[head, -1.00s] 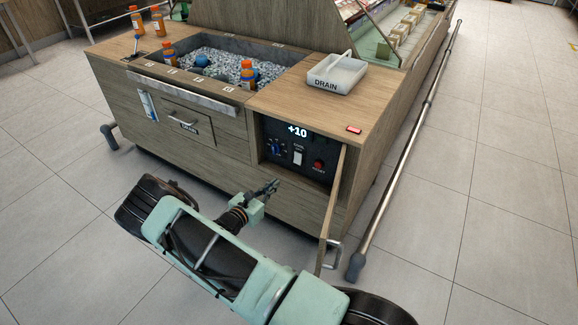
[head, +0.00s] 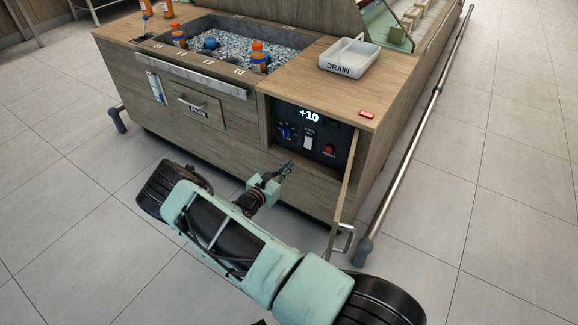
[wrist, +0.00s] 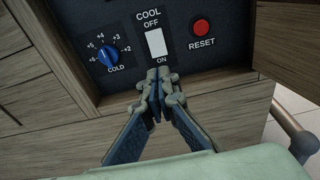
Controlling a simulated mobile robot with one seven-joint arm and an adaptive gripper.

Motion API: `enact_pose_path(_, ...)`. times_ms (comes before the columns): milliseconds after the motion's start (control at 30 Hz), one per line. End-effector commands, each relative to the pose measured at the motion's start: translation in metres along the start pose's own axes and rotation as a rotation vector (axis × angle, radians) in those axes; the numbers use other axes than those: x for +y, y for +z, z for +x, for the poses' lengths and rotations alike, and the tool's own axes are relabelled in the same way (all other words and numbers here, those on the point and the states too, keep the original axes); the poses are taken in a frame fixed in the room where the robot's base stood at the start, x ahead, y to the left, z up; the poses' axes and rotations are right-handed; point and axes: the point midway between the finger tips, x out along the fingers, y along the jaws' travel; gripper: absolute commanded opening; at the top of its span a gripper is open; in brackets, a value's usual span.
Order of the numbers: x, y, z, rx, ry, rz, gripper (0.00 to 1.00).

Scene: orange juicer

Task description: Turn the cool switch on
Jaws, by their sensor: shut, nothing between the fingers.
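The cool switch (wrist: 156,42) is a white rocker in the wrist view, with OFF marked above it and ON below. It also shows in the head view (head: 307,142) on a black control panel (head: 334,134) inside the open compartment. My gripper (wrist: 159,72) is shut and empty, its fingertips just below the switch in the wrist view, close to the ON label. I cannot tell whether they touch the panel. In the head view my gripper (head: 289,165) is in front of and below the panel.
A blue COLD knob (wrist: 108,54) is left of the switch and a red RESET button (wrist: 201,27) right of it. The open door (head: 345,205) with its metal handle (head: 347,240) stands right of my gripper. A display (head: 309,115) reads +10.

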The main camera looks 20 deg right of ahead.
Motion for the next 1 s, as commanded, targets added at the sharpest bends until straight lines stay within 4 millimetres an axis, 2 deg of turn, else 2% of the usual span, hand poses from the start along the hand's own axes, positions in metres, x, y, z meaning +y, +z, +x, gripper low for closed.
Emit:
enact_pose_path(33,-0.002,-0.003,0.012,-0.001,-0.004,0.001,0.0)
enact_pose_path(300,-0.002,-0.003,0.07,0.0,-0.003,0.002,0.0)
enact_pose_path(500,-0.001,-0.003,0.099,0.0,-0.002,0.001,0.0)
enact_pose_path(700,0.0,-0.001,0.11,0.0,0.0,0.0,0.0)
enact_pose_path(1000,0.0,0.0,0.111,0.0,0.0,-0.001,0.0)
